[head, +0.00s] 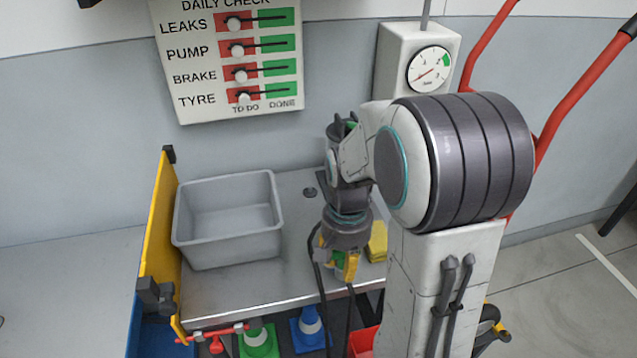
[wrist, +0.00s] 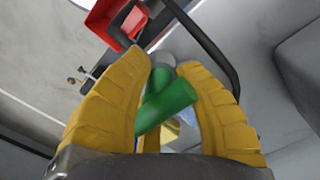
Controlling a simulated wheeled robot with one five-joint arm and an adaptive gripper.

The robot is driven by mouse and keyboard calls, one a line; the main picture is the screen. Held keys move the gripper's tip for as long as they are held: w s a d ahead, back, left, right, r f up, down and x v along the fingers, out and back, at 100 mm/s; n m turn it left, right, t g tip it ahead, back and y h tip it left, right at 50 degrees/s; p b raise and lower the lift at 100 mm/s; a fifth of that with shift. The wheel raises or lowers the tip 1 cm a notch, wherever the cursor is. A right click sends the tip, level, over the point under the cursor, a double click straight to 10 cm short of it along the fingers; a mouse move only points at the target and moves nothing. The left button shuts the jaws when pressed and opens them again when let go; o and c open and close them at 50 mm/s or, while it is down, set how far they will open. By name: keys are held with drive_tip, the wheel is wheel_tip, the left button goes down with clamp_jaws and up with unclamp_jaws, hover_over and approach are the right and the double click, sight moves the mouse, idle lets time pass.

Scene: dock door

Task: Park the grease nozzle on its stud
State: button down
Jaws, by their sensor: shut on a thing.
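My gripper (head: 342,268) points down over the front part of the metal bench (head: 290,290). In the wrist view its two yellow fingers (wrist: 165,100) are shut on a green cylindrical piece (wrist: 170,106), which I take to be the grease nozzle. The nozzle sits slanted between the fingers, and its tip is hard to make out. A black hose (wrist: 205,45) runs close by; in the head view dark hose hangs beside the gripper and past the bench's front edge. I cannot pick out the stud with certainty.
A grey bin (head: 228,255) stands on the bench to the left, beside a yellow side panel (head: 160,245). A yellow block (head: 378,240) lies right of the gripper. A small dark disc (head: 310,192) lies behind it. Green (head: 258,342) and blue (head: 309,330) cones stand below the front edge.

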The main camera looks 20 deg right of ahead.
drive_tip(key=w+d+p, duration=0.1)
drive_tip(key=w+p, duration=0.3)
drive_tip(key=w, duration=0.4)
drive_tip(key=w+d+p, duration=0.2)
drive_tip(key=w+p, duration=0.2)
drive_tip(key=w, duration=0.5)
drive_tip(key=w+d+p, duration=0.2)
drive_tip(key=w+p, duration=0.2)
drive_tip(key=w, duration=0.5)
drive_tip(key=shift+w+d+r, duration=0.1)
drive_tip(key=shift+w+d, duration=0.05)
drive_tip(key=shift+w, duration=0.1)
drive_tip(key=shift+w+d+p, duration=0.25)
drive_tip(key=shift+w+p, duration=0.6)
drive_tip(key=shift+w, duration=0.4)
drive_tip(key=shift+w, duration=0.1)
drive_tip(key=shift+f+b, duration=0.7)
drive_tip(key=shift+f, duration=1.2)
drive_tip(key=shift+f, duration=0.15)
drive_tip(key=c, duration=1)
unclamp_jaws()
